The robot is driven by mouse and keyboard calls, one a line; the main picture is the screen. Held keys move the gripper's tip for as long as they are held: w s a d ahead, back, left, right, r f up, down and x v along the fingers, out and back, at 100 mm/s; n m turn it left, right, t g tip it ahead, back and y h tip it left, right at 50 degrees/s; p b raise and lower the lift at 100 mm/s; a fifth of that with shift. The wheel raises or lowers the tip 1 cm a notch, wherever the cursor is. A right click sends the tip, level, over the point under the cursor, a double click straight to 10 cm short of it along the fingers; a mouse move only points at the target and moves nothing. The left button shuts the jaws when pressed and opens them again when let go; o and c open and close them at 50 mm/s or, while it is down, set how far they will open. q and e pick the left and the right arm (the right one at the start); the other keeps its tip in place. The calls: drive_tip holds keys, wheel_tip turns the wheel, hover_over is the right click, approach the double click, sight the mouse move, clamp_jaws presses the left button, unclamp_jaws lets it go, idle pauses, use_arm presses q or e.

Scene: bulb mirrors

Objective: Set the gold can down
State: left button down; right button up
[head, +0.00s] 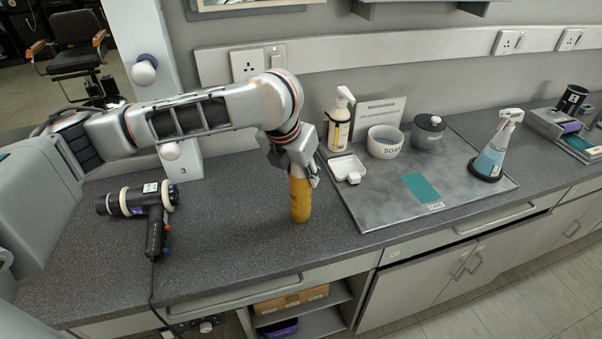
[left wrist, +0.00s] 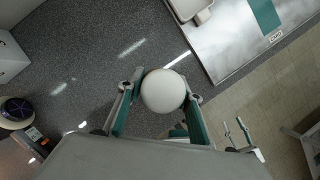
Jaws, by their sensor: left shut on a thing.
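The gold can (head: 300,202) is upright at the front part of the dark counter (head: 240,240), left of the grey tray. My left gripper (head: 304,174) comes down from above and is shut on its upper part. The can's base is at or just above the counter; I cannot tell whether it touches. In the left wrist view the can's pale round top (left wrist: 163,91) sits between the two fingers of my left gripper (left wrist: 162,96).
A hair dryer (head: 145,205) lies at left. Counter between dryer and can is clear.

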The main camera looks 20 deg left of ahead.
use_arm(q)
drive_tip(key=c, duration=1.5)
unclamp_jaws()
drive_tip(key=shift+f, duration=0.1)
drive_tip(key=shift+o, duration=0.6)
drive_tip(key=p+v, duration=0.2)
drive_tip(key=v, duration=1)
